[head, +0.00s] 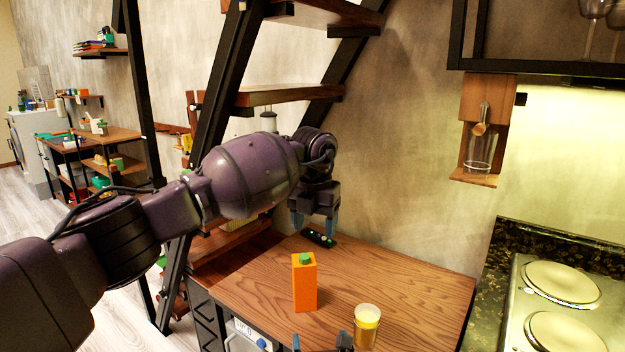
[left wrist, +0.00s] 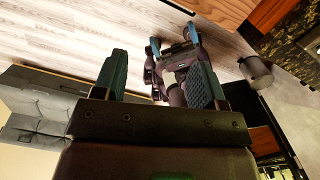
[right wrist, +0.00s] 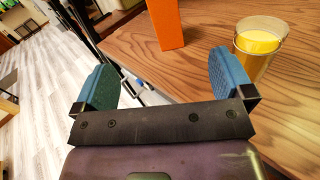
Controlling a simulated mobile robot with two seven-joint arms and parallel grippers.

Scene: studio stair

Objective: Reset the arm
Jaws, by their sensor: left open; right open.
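My left gripper (head: 314,226) is open and empty, fingers pointing down above the back of the wooden counter (head: 400,290) in the head view. Its arm crosses the picture from the left. In the left wrist view, both fingers (left wrist: 160,75) stand apart, with floor and parts of my own body beyond. My right gripper (head: 320,341) shows only its fingertips at the bottom edge of the head view. The right wrist view shows it open and empty (right wrist: 165,80), near the counter's front edge.
An orange carton (head: 304,284) and a glass of yellow juice (head: 367,327) stand on the counter close to my right gripper. Stairs (head: 285,95) rise behind my left arm. A stove (head: 555,300) is at right.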

